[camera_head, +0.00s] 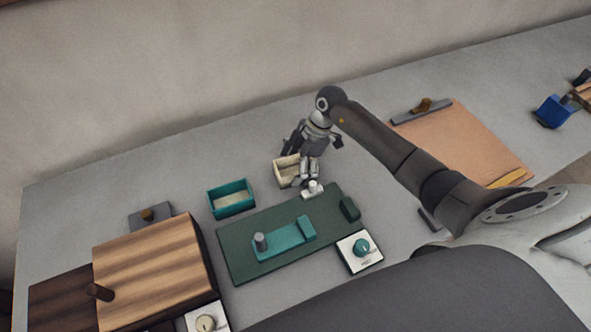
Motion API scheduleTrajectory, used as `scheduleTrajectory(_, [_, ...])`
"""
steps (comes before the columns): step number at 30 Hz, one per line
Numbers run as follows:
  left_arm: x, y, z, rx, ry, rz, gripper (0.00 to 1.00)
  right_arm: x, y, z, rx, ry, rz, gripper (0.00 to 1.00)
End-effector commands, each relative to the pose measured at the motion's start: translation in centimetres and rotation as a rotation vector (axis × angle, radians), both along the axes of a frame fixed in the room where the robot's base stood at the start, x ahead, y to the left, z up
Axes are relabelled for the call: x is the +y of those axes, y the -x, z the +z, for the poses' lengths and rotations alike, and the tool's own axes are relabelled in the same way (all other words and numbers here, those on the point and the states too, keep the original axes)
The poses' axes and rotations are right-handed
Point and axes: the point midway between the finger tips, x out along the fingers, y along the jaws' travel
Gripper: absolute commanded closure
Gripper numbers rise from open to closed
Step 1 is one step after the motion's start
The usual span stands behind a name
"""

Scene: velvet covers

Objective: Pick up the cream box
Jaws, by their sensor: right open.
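The cream box (287,172) is a small open-topped box on the grey table, just behind the green board. My right gripper (309,180) points down at its right side and hides part of that side. The gripper is open. I cannot tell whether its fingers touch the box or straddle its wall. My left gripper is not in view.
A teal box (231,198) stands left of the cream box. The green board (235,258) with teal blocks lies in front. A wooden box (150,255) is at the left, a tan clipboard (455,140) at the right. A dial panel (352,262) sits near the front.

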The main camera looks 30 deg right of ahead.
Motion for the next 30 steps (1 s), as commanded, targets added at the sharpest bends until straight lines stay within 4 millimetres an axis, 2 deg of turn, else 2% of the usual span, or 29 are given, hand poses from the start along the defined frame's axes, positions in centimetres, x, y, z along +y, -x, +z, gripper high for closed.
scheduleTrajectory(4, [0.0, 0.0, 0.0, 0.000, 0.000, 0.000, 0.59, 0.0, 0.0, 0.0, 0.000, 0.000, 0.000, 0.16])
scheduleTrajectory(15, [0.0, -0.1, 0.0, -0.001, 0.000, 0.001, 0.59, 0.0, 0.0, 0.0, -0.001, 0.000, 0.000, 0.63])
scheduleTrajectory(26, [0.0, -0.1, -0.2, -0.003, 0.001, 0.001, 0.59, 0.0, -0.1, 0.2, -0.002, -0.002, -0.001, 0.65])
scheduleTrajectory(30, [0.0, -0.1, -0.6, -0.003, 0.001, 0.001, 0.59, -0.1, -0.2, 1.5, -0.005, 0.001, 0.000, 0.65])
